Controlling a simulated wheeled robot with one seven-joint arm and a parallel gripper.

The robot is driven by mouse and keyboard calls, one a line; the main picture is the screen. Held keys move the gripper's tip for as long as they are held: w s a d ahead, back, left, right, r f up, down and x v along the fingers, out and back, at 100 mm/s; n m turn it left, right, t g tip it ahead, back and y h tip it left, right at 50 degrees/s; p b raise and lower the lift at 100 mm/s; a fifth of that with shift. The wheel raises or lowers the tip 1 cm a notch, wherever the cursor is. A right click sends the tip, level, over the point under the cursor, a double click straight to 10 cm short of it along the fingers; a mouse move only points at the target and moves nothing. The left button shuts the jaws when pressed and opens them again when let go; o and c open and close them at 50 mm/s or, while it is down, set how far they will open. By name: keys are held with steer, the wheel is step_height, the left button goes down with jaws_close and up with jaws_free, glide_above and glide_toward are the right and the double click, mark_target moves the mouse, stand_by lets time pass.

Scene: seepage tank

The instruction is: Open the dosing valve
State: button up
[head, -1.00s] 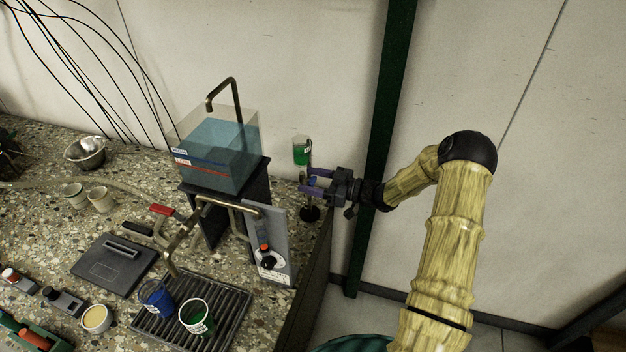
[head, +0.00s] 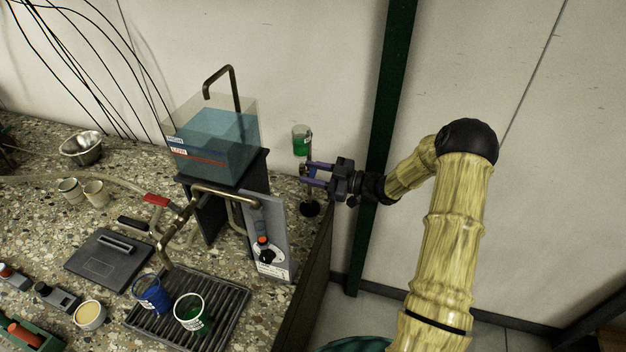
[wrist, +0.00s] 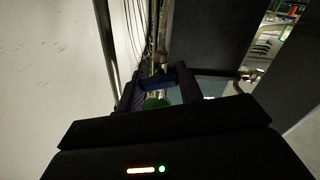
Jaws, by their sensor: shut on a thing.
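A small clear dosing cup with green liquid (head: 302,140) stands upright on a thin stand with a round black foot (head: 310,208), at the right end of the counter. My gripper (head: 308,174) reaches in from the right, just below this cup, with its purple fingers shut on the dosing valve. The valve is mostly hidden by the fingers, so its handle angle cannot be told. In the wrist view my gripper (wrist: 158,90) has its fingers around the valve, and a green round part (wrist: 155,103) shows between them.
A glass tank of blue water (head: 213,145) stands on a dark stand to the left. A grey panel with a black and orange knob (head: 265,250) stands in front. Blue and green cups (head: 190,312) sit on a ribbed drain tray (head: 235,310). A green post rises behind my gripper.

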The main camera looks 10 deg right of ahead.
steer(key=shift+n+b, duration=0.3)
steer(key=shift+n, duration=0.3)
steer(key=o, duration=1)
steer(key=b+v, duration=0.1)
steer(key=v, duration=1.6)
steer(key=shift+s+d, duration=0.1)
steer(key=shift+d, duration=0.15)
